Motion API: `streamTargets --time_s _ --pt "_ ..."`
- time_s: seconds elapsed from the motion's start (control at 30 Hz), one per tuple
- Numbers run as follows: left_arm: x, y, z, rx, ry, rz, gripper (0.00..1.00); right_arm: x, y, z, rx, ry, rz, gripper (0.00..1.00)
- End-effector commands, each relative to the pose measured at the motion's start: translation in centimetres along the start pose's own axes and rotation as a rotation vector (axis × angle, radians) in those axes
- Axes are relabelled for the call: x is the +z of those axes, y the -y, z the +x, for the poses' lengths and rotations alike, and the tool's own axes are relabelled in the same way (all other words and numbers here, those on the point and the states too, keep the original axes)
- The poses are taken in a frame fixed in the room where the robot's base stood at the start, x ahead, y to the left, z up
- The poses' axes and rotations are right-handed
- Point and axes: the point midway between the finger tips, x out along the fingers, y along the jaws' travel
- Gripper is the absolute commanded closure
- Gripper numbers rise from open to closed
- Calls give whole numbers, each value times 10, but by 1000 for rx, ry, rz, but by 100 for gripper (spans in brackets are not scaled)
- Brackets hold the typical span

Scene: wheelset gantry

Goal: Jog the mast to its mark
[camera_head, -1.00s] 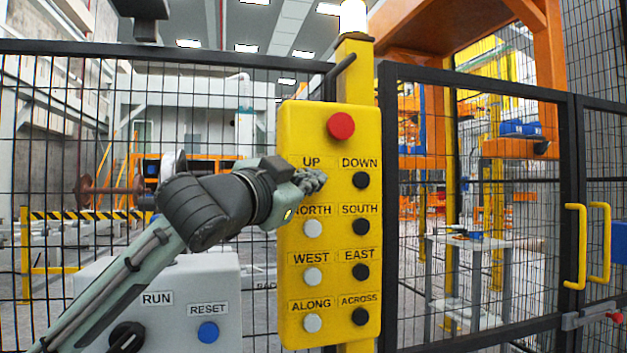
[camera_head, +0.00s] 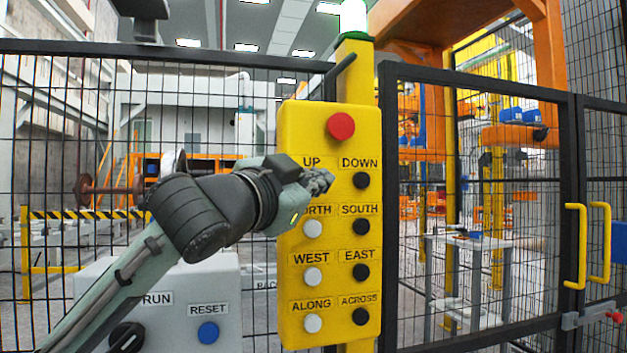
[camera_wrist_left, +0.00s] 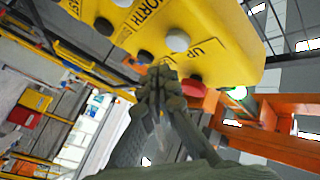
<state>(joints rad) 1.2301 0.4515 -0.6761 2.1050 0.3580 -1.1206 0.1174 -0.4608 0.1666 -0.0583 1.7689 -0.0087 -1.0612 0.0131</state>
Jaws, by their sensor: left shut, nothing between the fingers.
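The yellow pendant panel (camera_head: 345,225) has labelled buttons and a red stop button (camera_head: 341,126). My left gripper (camera_head: 322,181) is shut and empty at the UP position, covering the UP button in the head view. In the left wrist view the white UP button (camera_wrist_left: 177,40) shows just beyond the fingertips (camera_wrist_left: 161,72); I cannot tell if they touch it. The DOWN button (camera_head: 361,180) is black and clear of the gripper. Behind the fence, an orange carriage (camera_head: 512,137) carries blue units. I cannot make out the mast's mark.
A grey box with a RESET button (camera_head: 208,332) and a black RUN knob (camera_head: 127,337) stands at lower left. Black mesh fence surrounds the cell, with yellow gate handles (camera_head: 582,247) at right. A rusty wheelset (camera_head: 110,190) sits behind the fence at left.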

Motion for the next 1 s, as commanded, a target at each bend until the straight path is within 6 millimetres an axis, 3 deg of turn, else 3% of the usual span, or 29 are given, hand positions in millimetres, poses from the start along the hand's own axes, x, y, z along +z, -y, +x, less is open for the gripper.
streamTargets --time_s 0.37,1.0 --pt "-16 -16 -22 0 0 -1 100 0 0 -2 0 0 0 100" --pt "-16 -16 -23 -1 1 -1 100 0 0 -2 0 0 0 100"
